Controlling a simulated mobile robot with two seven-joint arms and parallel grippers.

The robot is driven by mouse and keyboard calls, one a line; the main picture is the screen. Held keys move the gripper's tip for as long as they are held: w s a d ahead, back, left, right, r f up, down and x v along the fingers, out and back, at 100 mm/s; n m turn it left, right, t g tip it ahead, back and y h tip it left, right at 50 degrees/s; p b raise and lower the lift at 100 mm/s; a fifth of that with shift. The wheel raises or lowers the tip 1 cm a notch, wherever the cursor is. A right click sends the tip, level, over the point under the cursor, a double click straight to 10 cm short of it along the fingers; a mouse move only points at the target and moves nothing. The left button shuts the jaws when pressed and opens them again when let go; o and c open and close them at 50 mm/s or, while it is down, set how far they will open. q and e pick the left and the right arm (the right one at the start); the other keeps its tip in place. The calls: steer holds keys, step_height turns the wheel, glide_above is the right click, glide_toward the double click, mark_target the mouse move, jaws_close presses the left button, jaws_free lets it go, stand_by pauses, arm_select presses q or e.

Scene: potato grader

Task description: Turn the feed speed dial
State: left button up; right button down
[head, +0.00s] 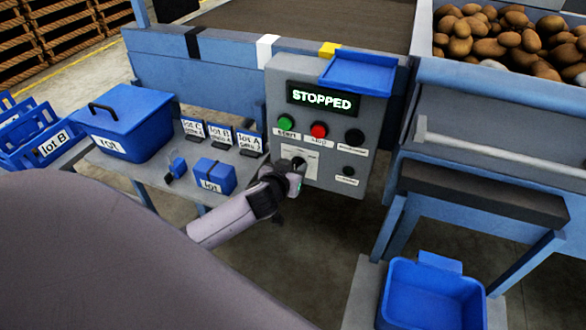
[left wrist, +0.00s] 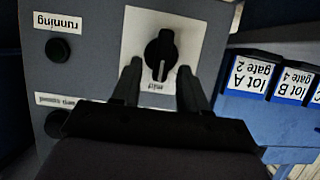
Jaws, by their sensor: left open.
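In the head view the plate (head: 311,160) sits low on the grey control panel (head: 275,85), and my gripper partly hides the dial. My left gripper (head: 297,170) is open at the dial. In the left wrist view its fingertips (left wrist: 160,70) lie to either side of the knob's lower part; contact cannot be told. My right gripper is not in view.
The panel has a lit "STOPPED" display (head: 322,98), a green button (head: 285,122), a red button (head: 319,130) and black buttons. Lot cards (head: 221,135), a small blue box (head: 216,176) and a lidded blue bin (head: 125,120) stand left. A blue crate (head: 432,300) is lower right.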

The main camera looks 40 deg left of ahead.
arm_select(q)
steer(key=shift+w+f, duration=0.1)
steer(key=shift+w, duration=0.15)
jaws_close()
steer(key=shift+d+m+y, duration=0.2)
steer(key=shift+m+y, duration=0.4)
steer(key=shift+m, duration=0.1)
steer(key=shift+w+d+f+m+y+b, duration=0.1)
steer(key=shift+d+f+m+y+b, duration=0.1)
steer(key=shift+m+y+b, duration=0.6)
steer(key=shift+w+d+f+m+y+b, duration=0.15)
steer(key=shift+m+y+b, duration=0.35)
steer(key=shift+m, duration=0.5)
steer(key=shift+s+d+f+m+y+b, duration=0.1)
steer(key=shift+d+m+y+b, duration=0.15)
steer(key=shift+m+y+b, duration=0.45)
steer(key=shift+m, duration=0.3)
